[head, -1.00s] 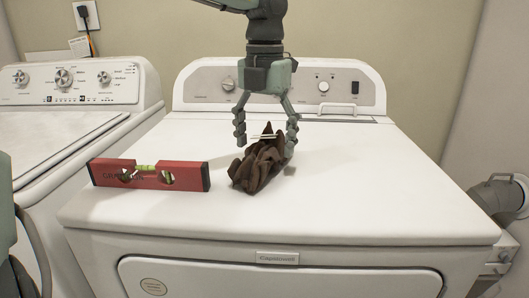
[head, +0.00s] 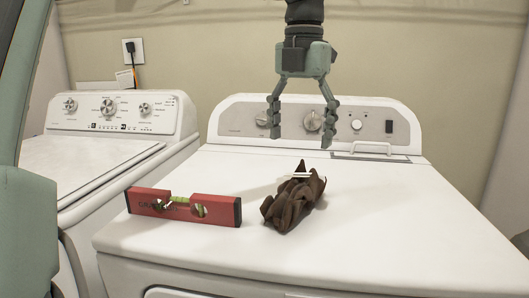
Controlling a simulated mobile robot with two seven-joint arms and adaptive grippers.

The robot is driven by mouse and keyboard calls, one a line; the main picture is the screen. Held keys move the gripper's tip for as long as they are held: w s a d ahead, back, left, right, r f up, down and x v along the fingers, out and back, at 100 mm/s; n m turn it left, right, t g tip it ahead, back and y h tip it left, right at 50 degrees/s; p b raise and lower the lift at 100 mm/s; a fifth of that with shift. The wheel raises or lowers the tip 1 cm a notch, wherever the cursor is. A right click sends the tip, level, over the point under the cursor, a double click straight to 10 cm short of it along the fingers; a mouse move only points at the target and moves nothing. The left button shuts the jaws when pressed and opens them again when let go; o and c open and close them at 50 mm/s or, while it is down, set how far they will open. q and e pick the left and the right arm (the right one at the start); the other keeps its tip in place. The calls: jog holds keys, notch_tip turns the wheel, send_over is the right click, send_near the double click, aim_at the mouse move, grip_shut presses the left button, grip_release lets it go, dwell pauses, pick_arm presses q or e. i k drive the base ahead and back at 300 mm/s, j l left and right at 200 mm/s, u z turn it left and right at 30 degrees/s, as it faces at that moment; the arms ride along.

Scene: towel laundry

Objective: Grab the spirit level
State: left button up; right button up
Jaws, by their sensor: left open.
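A red spirit level (head: 184,206) lies on the white dryer top, left of centre in the head view. It has a dark left end, yellow-green vials and cut-out windows. A crumpled dark brown towel (head: 292,204) with a pale strip on it lies just right of the level. My left gripper (head: 301,139) hangs fingers-down above and behind the towel, up and to the right of the level. Its fingers are spread open with nothing between them, apart from both towel and level. My right gripper is not in view.
The white dryer (head: 400,225) has a raised control panel (head: 365,122) with knobs along its back. A second white machine (head: 100,165) stands to the left, with a gap between. The dryer top right of the towel is clear. A small dark thing (head: 521,241) shows at the right edge.

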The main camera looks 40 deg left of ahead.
aim_at(223, 210)
jog(key=u, duration=1.75)
